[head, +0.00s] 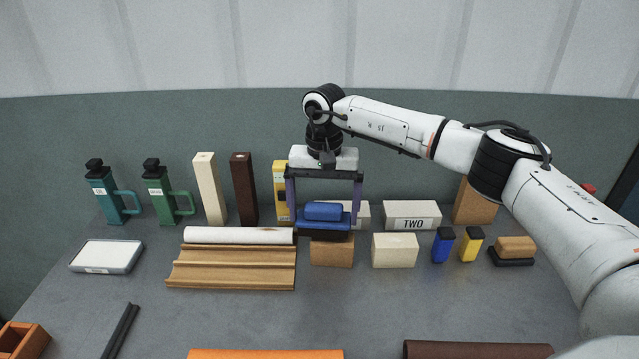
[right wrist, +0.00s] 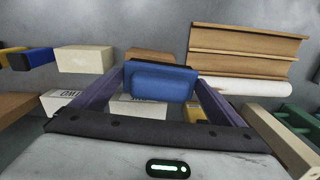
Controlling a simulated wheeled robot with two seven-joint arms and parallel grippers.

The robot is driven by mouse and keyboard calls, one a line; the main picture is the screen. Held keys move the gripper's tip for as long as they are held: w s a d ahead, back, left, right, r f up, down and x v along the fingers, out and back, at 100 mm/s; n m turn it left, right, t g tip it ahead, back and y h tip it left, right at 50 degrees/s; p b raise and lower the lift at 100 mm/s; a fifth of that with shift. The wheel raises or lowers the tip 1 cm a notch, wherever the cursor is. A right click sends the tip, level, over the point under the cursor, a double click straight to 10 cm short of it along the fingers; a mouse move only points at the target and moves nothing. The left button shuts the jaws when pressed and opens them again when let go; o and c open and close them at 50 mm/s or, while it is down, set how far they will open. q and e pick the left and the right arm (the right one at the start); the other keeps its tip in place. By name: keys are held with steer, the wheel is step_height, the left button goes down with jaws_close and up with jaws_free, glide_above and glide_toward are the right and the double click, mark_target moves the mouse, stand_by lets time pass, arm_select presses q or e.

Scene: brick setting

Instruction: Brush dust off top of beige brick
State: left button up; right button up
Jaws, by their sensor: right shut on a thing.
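A beige brick (head: 394,251) lies on the table right of centre; it also shows in the right wrist view (right wrist: 85,59). A tan-brown brick (head: 332,253) lies to its left; part of it shows behind the brush in the right wrist view (right wrist: 150,55). My right gripper (head: 325,220) is shut on a brush with a blue handle and dark base (head: 323,211), which also shows between its fingers (right wrist: 160,82). The brush is at the tan-brown brick's top; I cannot tell whether they touch. No dust is clear on either brick. My left gripper is out of view.
A ridged wooden moulding (head: 232,268) and white roll (head: 238,235) lie left of the brush. A box marked TWO (head: 412,222), blue bottle (head: 442,246), yellow bottle (head: 471,245) and tan-topped brush (head: 514,248) are right. The table's front middle is fairly clear.

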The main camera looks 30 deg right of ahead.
steer(key=shift+s+r, duration=0.15)
steer(key=shift+r, duration=2.9)
